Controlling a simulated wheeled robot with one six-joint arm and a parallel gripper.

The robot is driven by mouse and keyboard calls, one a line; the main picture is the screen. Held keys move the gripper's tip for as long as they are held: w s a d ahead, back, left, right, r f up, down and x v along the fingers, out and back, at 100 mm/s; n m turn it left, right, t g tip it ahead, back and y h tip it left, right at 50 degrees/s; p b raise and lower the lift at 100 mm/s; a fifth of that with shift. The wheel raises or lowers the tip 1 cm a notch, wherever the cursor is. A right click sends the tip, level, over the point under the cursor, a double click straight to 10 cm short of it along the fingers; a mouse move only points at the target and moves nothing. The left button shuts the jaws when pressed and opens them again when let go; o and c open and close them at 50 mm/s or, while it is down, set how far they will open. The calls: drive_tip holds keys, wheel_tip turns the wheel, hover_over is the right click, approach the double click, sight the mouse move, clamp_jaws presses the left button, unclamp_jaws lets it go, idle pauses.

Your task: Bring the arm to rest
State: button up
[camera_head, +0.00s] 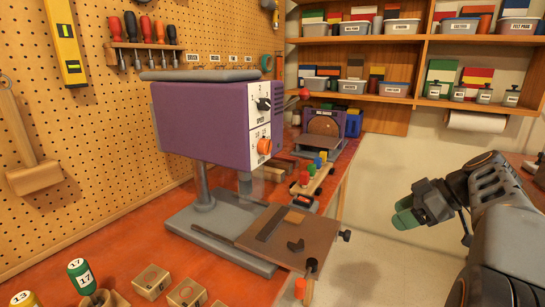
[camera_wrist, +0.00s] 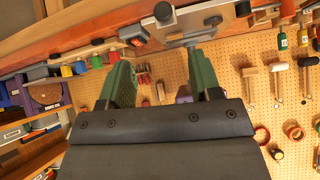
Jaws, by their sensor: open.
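My arm reaches in from the right side of the head view, with its dark links bent. My gripper (camera_head: 406,212) hangs in the air to the right of the workbench (camera_head: 130,262), clear of its edge. In the wrist view, the two green fingers (camera_wrist: 160,76) stand well apart.
A purple machine (camera_head: 205,125) with a grey base stands on the bench. A smaller purple sander (camera_head: 325,122) is behind it. Pegboard (camera_head: 100,150) covers the left wall. Shelves with bins (camera_head: 400,42) line the back wall. The floor between bench and arm looks clear.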

drive_tip(key=s+a+f+m+g+h+p, duration=0.25)
drive_tip(key=s+f+m+h+p, duration=0.2)
drive_tip(key=f+m, duration=0.6)
drive_tip(key=s+a+r+h+p, duration=0.1)
drive_tip(key=s+a+r+p, duration=0.2)
drive_tip(key=a, duration=0.4)
drive_tip(key=s+a+r+h+p, duration=0.2)
drive_tip(key=a+p, duration=0.3)
drive_tip(key=a, duration=0.3)
drive_tip(key=shift+s+a+r+n+t, duration=0.2)
drive_tip(key=shift+s+r+n+t, duration=0.2)
drive_tip(key=shift+r, duration=0.35)
